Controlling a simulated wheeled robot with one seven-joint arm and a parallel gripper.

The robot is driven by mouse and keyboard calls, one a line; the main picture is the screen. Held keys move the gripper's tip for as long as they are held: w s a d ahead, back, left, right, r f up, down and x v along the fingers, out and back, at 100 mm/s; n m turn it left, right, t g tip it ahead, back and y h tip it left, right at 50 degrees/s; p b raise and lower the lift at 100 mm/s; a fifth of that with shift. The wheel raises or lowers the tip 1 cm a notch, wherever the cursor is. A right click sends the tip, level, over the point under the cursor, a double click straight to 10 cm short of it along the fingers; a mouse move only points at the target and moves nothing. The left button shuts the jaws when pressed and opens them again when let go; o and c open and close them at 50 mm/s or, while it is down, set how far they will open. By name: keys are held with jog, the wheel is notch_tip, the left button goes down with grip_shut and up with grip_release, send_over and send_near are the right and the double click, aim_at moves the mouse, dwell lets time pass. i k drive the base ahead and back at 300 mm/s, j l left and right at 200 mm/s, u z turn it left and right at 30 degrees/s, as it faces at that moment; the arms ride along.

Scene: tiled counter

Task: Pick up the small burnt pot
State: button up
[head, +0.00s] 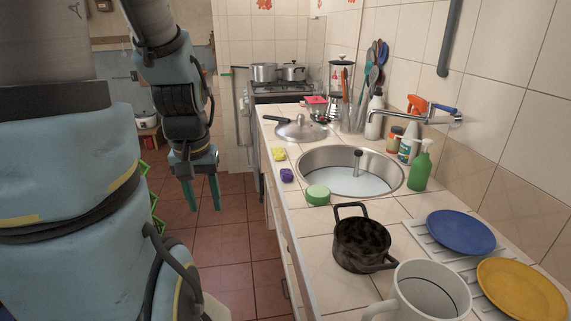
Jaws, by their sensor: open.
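The small burnt pot (362,246) is dark, blackened and scorched inside. It stands upright on the tiled counter (322,268) in the lower middle of the head view, near the counter's front edge, with one handle at its back left and one at its front right. My gripper (204,207) hangs from my arm to the left of the counter, over the floor. Its two teal fingers point down and are apart, with nothing between them. It is well away from the pot and farther back.
A white mug (430,292) stands close in front of the pot. A blue plate (461,230) and a yellow plate (520,290) lie on a rack to the right. Behind are a sink (312,160), a green sponge (318,194), a green bottle (421,168) and a lid (300,131).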

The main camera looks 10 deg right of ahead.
aim_at(362, 245)
jog(key=i+j, duration=0.9)
jog(key=i, duration=0.15)
jog(key=i+j+z, duration=0.2)
jog(key=i+j, duration=0.2)
jog(key=i+j+z, duration=0.2)
jog(key=i+j, duration=0.15)
jog(key=j, duration=0.15)
jog(key=i+j+z, duration=0.25)
jog(key=j, duration=0.3)
jog(key=i+z, duration=0.1)
jog(key=z, duration=1.4)
